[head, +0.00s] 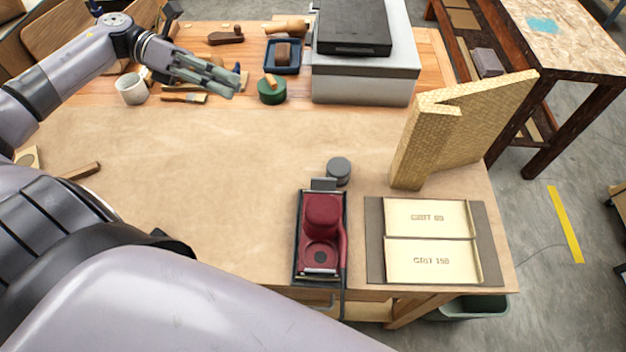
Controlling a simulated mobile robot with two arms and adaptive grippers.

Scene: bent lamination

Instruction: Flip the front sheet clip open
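A red sander (323,215) sits in a dark, narrow frame near the front edge of the workbench, right of centre. A thin pale metal bar (320,271) crosses its near end, and a dark upright plate (323,184) stands at its far end. I cannot tell which of these is the front sheet clip, or whether the clip is open or shut. My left gripper (230,84) is at the back left over the bench, far from the sander, and holds nothing that I can see. Its finger gap is unclear at this angle. My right gripper is out of view.
A dark grey cylinder (339,170) stands just behind the sander. A board with two labelled grit sheets (432,262) lies to its right. A tall woven-textured angled piece (455,125) stands behind that. The brown mat (215,170) is mostly clear. Tools and a grey case (365,82) fill the back.

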